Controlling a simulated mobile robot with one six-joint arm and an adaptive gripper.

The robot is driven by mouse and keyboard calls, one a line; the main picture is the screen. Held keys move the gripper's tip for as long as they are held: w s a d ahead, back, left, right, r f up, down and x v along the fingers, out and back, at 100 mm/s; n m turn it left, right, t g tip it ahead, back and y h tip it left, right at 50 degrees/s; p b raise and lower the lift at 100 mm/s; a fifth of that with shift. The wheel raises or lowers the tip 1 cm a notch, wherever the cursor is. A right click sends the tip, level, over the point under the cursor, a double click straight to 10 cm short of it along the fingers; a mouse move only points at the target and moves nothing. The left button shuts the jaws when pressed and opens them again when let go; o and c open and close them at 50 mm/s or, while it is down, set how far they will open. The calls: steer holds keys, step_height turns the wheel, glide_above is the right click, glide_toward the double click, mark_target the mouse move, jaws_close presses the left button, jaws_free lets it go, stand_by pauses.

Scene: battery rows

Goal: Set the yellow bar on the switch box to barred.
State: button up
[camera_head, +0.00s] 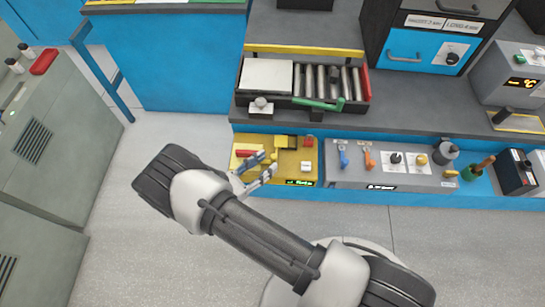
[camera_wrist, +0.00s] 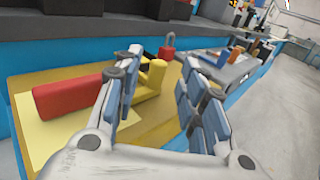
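The switch box (camera_head: 283,178) is a low yellow box at the front edge of the bench. A red block-shaped handle (camera_head: 245,153) lies on a pale yellow patch at its left; it also shows in the wrist view (camera_wrist: 68,98). The yellow bar (camera_head: 285,141) is near the back; in the wrist view the yellow bar (camera_wrist: 157,74) has an upright post and is partly hidden by my finger. A red padlock-like piece (camera_wrist: 167,48) stands beyond it. My gripper (camera_head: 266,166) is open above the box, its fingers apart; nothing is visibly held. Contact with the bar cannot be told.
Right of the box is a grey panel (camera_head: 350,178) with blue and orange levers and knobs. Behind is a roller tray (camera_head: 300,103) with a green handle. A grey cabinet (camera_head: 60,120) stands at the left. The floor (camera_head: 130,255) in front is clear.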

steer(key=v, duration=0.7)
steer(key=shift+s, duration=0.15)
steer(key=shift+a, duration=0.1)
